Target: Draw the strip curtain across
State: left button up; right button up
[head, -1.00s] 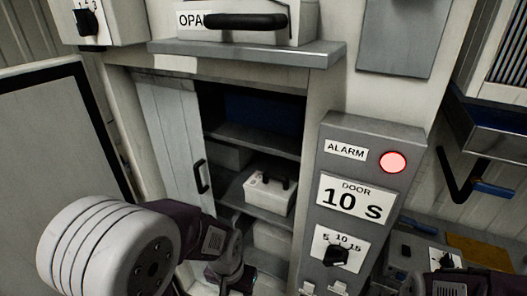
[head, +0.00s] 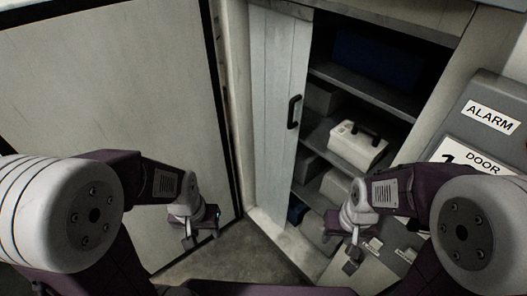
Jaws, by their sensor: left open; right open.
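The strip curtain (head: 272,105) is a pale panel of upright strips, gathered at the left side of the cupboard opening. A black handle (head: 293,112) is on its right edge. The rest of the opening shows open shelves. My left gripper (head: 201,236) is open and empty, low in front of the large pale panel, left of the curtain and apart from it.
A white box with a dark handle (head: 358,146) sits on a middle shelf, with grey boxes around it. A grey control panel (head: 466,112) with ALARM and DOOR labels stands at right. A large pale panel (head: 110,100) fills the left. Floor shows between the grippers.

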aim_at(281, 31)
jog(key=i+j+u, duration=0.1)
jog(key=u, duration=0.3)
jog(key=i+j+u, duration=0.15)
jog(key=u, duration=0.2)
jog(key=i+j, duration=0.05)
